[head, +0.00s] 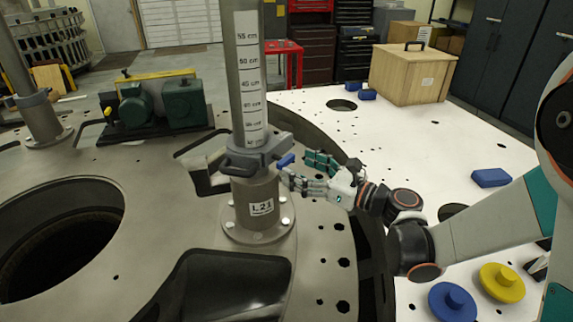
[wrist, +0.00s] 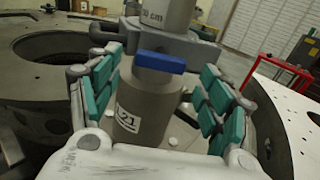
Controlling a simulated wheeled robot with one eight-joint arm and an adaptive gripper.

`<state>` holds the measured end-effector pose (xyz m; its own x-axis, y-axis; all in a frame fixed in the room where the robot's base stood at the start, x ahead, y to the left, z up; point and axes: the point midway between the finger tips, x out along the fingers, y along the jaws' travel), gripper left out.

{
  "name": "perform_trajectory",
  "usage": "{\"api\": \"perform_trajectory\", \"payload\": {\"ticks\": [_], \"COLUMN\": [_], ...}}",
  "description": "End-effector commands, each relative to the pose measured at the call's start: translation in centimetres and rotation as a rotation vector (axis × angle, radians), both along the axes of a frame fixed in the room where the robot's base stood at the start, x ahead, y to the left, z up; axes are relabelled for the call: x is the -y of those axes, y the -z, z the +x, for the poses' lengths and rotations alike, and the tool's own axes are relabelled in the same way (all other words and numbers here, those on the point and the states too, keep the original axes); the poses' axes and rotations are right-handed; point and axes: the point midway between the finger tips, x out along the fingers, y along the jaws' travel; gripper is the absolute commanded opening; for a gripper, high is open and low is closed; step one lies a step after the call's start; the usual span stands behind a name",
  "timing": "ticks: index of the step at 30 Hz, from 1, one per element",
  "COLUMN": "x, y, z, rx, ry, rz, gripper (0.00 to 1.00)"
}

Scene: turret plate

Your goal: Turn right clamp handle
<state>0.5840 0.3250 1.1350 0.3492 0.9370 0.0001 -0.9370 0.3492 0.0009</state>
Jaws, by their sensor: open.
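The clamp (head: 255,155) is a dark grey collar around an upright grey post with a centimetre scale. Its blue handle (head: 286,160) sticks out on the right side toward my gripper. In the wrist view the blue handle (wrist: 160,62) lies crosswise in front of the clamp (wrist: 185,45), between and beyond my fingers. My gripper (head: 302,171) is open, with green-padded fingers spread to either side of the handle. In the wrist view my gripper (wrist: 155,90) shows nothing between its pads close to the palm. I cannot tell any contact with the handle.
The post base (head: 258,208) is labelled L21 and bolted to the grey turret plate (head: 180,240). A large round hole (head: 65,245) opens at left. A green motor (head: 160,103) stands behind. Blue (head: 452,300) and yellow (head: 502,282) discs and a wooden crate (head: 412,75) rest on the white surface.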

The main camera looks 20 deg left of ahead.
Motion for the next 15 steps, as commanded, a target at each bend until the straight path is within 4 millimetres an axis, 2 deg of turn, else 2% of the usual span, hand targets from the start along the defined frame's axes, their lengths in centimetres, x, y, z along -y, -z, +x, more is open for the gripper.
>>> {"api": "perform_trajectory", "payload": {"ticks": [3,6,15], "x": [-2.0,-3.2,-4.6], "y": [0.1,0.1,0.0], "z": [0.7,1.2,1.7], "rx": [0.0,0.001,0.001], "ry": [-0.003,-0.002,0.001], "rz": [0.0,0.0,0.0], "gripper": [0.72,0.72,0.72]}}
